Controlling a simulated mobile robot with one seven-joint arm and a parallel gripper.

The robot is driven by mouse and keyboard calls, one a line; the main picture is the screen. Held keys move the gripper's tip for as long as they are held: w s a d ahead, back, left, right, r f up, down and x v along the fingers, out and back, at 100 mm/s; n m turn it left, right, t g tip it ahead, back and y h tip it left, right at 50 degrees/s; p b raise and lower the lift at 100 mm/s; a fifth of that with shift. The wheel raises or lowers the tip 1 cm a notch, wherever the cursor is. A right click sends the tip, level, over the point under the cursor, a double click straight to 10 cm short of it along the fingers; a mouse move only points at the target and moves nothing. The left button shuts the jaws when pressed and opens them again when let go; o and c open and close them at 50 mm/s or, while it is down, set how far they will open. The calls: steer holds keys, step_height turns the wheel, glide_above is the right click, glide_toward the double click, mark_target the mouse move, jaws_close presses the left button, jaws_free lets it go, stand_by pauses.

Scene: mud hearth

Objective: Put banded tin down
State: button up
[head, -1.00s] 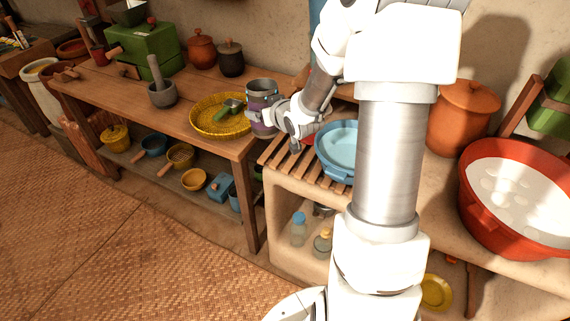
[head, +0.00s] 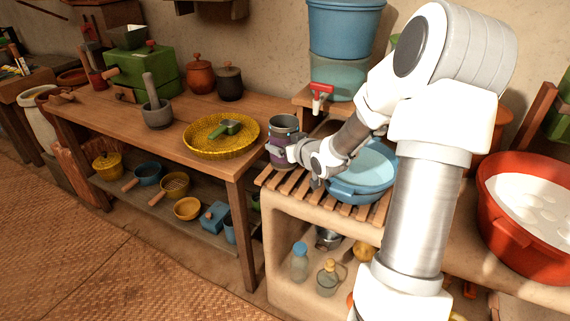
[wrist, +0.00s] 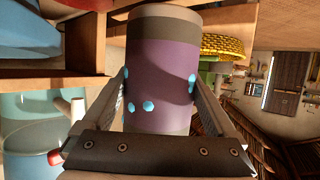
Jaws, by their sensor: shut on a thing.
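The banded tin (head: 284,128) is a grey cylinder with a wide purple band. My gripper (head: 291,153) is shut on its sides, reaching in from the right in the head view. The tin is upright at the left end of the slatted wooden rack (head: 284,187). I cannot tell whether its base touches the slats. In the wrist view the tin (wrist: 160,65) fills the space between the two fingers (wrist: 157,92), and blue dots show on its purple band. My forearm hides part of the rack.
A blue basin (head: 352,190) stands on the rack, right of the tin. A yellow woven tray (head: 195,146) with a green-handled item lies on the wooden table to the left. A blue water container with a red tap (head: 320,90) stands behind. A red basin (head: 497,215) is at the right.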

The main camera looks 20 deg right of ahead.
steer(key=shift+f+b, duration=0.75)
steer(key=shift+f, duration=1.25)
steer(key=shift+f, duration=0.1)
steer(key=o, duration=1)
steer(key=shift+s+r, duration=0.25)
steer(key=shift+r, duration=0.05)
steer(key=p+v, duration=0.3)
steer(key=v, duration=0.8)
steer(key=shift+s, duration=0.3)
